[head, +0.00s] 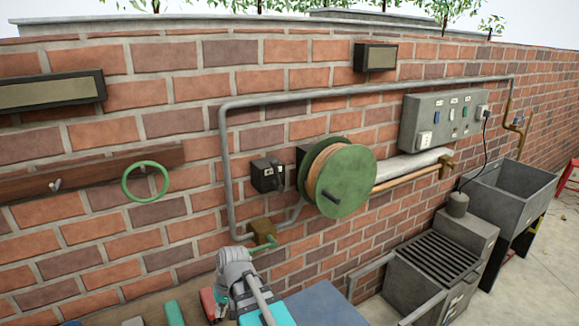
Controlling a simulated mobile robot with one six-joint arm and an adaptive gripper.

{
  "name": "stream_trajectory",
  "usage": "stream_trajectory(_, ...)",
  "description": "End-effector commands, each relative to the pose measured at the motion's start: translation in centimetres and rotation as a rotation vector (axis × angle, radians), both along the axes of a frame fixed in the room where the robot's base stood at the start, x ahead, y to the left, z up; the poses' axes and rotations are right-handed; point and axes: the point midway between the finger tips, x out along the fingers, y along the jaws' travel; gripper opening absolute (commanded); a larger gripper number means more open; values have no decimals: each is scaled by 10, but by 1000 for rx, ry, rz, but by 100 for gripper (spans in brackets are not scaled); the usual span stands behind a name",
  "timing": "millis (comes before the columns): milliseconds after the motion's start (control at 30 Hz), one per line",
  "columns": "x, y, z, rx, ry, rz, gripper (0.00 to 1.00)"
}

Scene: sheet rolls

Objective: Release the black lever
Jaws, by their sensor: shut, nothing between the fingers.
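A small black box (267,175) is fixed to the brick wall, left of the green reel. A dark upright piece on its right side looks like the black lever (279,174), but it is too small to tell its exact position. Grey and teal links of my arm show at the bottom middle, below and left of the box and clearly apart from it. I cannot make out my gripper's fingers. Nothing of mine touches the box or the lever.
A green reel (350,182) sticks out from the wall right of the box. A grey pipe (224,170) runs around them. A brown block (263,231) with a green handle sits below. A green ring (145,163) hangs left. A grey switch panel (440,120) is at right.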

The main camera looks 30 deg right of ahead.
Motion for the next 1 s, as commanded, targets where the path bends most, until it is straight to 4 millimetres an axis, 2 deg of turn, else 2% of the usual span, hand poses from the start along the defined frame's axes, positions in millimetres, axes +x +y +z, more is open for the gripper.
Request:
stream_trajectory(33, 11, -11, 14, 42, -14, -29, 0)
stream_trajectory(267, 46, -56, 55, 244, -105, -150, 0)
stream_trajectory(467, 72, -106, 97, 408, -204, -256, 0)
stream_trajectory(700, 93, -181, 154, 592, -349, -386, 0)
stream_trajectory(867, 100, -238, 195, 706, -458, -473, 0)
stream_trajectory(1000, 99, -292, 231, 798, -560, -544, 0)
